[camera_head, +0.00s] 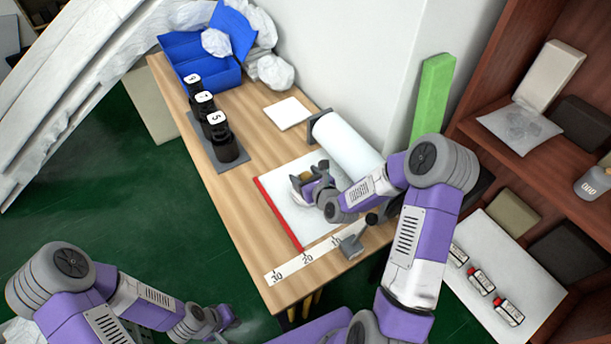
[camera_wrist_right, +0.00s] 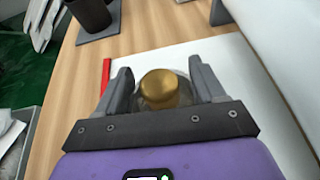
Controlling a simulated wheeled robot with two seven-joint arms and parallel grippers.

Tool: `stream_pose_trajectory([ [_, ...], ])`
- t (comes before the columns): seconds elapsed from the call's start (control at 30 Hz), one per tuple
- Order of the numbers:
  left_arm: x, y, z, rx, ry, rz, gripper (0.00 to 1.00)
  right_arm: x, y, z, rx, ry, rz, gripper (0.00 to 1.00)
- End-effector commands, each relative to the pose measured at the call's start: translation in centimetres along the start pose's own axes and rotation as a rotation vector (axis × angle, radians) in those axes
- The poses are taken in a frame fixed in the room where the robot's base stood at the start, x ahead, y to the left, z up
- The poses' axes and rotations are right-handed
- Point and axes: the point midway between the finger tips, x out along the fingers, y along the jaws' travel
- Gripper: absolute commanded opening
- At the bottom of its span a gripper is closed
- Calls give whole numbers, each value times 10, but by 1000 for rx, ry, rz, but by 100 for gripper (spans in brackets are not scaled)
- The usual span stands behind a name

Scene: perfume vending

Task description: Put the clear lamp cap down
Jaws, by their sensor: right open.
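The clear lamp cap shows in the right wrist view as a gold top (camera_wrist_right: 165,88) with a see-through rounded part around it. It appears to rest on the white sheet (camera_wrist_right: 222,48), between the two fingers of my right gripper (camera_wrist_right: 163,80). Those fingers are open, with a gap on either side of the cap. In the head view, my right gripper (camera_head: 308,178) is over the white sheet (camera_head: 302,222), and the cap is mostly hidden by it. My left gripper (camera_head: 225,318) is low at the left, off the table; its finger opening is too small to tell.
Numbered black cups (camera_head: 222,142) stand on a grey mat at the left. A white roll (camera_head: 345,145) is behind the sheet, with a red strip (camera_head: 277,212) along its left edge. A numbered ruler strip (camera_head: 295,265) lies in front. A blue box (camera_head: 205,55) is at the back.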

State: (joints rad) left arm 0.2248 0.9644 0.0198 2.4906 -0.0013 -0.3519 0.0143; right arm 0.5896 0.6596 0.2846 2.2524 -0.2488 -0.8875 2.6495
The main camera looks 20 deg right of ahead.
Motion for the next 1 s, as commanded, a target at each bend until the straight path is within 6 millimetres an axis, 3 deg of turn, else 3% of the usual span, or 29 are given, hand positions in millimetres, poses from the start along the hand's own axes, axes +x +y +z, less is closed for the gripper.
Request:
stream_pose_trajectory([
  [0.23, -9, 3, 0, 0, 0, 0, 0, -5, 0, 9, -1, 0, 0, 69],
  [0.63, -26, 10, 1, 0, 0, 0, 0, -99, -1, 8, 1, 2, -3, 69],
  [1.0, -75, 28, 3, 0, 0, 0, 0, -112, -2, 9, 1, 5, 0, 69],
])
